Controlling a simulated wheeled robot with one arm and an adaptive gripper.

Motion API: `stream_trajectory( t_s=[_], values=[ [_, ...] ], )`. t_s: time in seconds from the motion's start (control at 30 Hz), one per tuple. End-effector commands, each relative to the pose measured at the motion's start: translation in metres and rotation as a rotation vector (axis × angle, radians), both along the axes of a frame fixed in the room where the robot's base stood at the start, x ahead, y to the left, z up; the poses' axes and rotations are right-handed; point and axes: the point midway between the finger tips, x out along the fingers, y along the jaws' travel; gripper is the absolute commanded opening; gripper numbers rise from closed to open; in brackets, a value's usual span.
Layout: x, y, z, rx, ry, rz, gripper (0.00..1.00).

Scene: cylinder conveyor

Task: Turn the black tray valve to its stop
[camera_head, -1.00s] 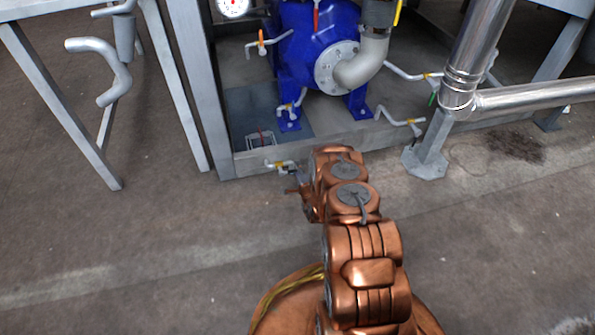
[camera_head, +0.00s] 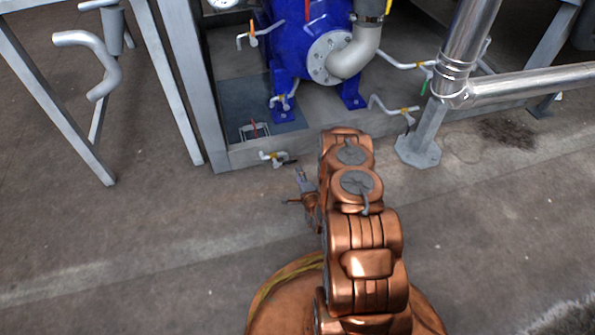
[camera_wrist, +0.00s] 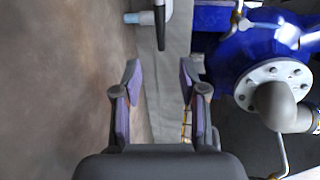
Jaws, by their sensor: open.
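The black tray valve is a small valve on a short pipe at the tray's front edge, left of my arm. Its black handle (camera_head: 286,162) points to the right in the head view. In the wrist view the black handle (camera_wrist: 160,27) is a long dark bar at the top, ahead of my fingertips, beside the pale pipe end (camera_wrist: 140,18). My gripper (camera_head: 301,176) is just in front of the valve, apart from it. In the wrist view my gripper (camera_wrist: 158,78) has its two fingers spread with nothing between them.
The grey tray (camera_head: 244,158) carries a blue pump (camera_head: 290,45) with a curved outlet pipe. Other small valves, such as a yellow-handled one (camera_head: 405,110), stand nearby. A grey post (camera_head: 428,135) with a foot plate is at right.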

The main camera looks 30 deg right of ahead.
Motion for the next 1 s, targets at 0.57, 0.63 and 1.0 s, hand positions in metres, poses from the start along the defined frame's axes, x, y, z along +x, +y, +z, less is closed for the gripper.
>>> stream_trajectory(
  t_s=[0.57, 0.63, 1.0],
  values=[
    [-0.018, 0.005, 0.004, 0.001, 0.001, 0.001, 0.42],
    [-0.018, 0.005, 0.004, 0.001, 0.001, 0.001, 0.42],
    [-0.006, 0.006, 0.027, -0.031, 0.037, 0.025, 0.42]
  ],
)
